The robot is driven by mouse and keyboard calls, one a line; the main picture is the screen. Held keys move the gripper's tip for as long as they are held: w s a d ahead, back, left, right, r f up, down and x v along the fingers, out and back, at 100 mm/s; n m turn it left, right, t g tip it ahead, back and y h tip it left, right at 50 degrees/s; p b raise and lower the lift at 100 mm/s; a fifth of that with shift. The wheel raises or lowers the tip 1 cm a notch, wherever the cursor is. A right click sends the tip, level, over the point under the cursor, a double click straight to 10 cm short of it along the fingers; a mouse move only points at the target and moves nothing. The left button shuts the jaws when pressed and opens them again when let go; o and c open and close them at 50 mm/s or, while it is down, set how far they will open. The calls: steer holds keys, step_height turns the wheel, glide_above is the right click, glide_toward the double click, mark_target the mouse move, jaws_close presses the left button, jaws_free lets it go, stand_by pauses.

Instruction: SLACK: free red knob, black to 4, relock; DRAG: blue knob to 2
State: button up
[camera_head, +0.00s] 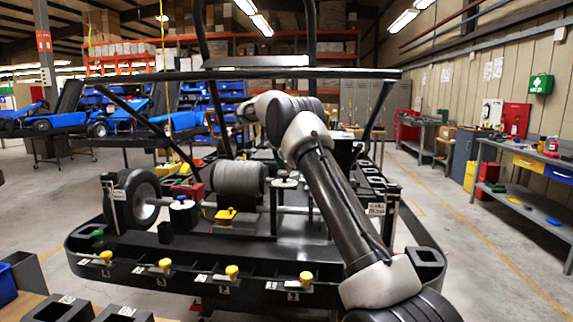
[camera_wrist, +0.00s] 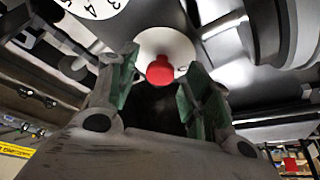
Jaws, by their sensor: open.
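In the wrist view a round red knob (camera_wrist: 160,70) sits on a white disc (camera_wrist: 150,45). My gripper (camera_wrist: 163,65) is open, its green-padded fingers on either side of the knob in the picture. I see no clear contact, and the depth gap cannot be told. Part of a white dial (camera_wrist: 93,7) with black numerals, 4 among them, shows at the top left; no black knob is clear. In the head view a small white dial (camera_head: 181,204) stands near the wheel; its knob looks bluish but is too small to be sure. My gripper is hidden there behind my arm.
The black kart frame (camera_head: 240,285) fills the centre, with several yellow knobs (camera_head: 165,265) along its front edge. A wheel (camera_head: 137,198) and a grey cylinder (camera_head: 238,178) stand on it. Black roll bars rise around my arm. A workbench (camera_head: 530,205) is at the right beyond clear floor.

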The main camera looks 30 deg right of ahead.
steer(key=c, duration=1)
steer(key=shift+c, duration=0.2)
steer(key=shift+n, duration=0.3)
steer(key=shift+s+n+t+y, duration=0.15)
steer(key=shift+n+t, duration=0.35)
steer(key=shift+n, duration=0.7)
steer(key=shift+s+n+t+y, duration=0.1)
steer(key=shift+n+t+y, duration=0.3)
steer(key=shift+n, duration=0.8)
steer(key=shift+w, duration=0.1)
steer(key=o, duration=1)
steer(key=shift+o, duration=0.2)
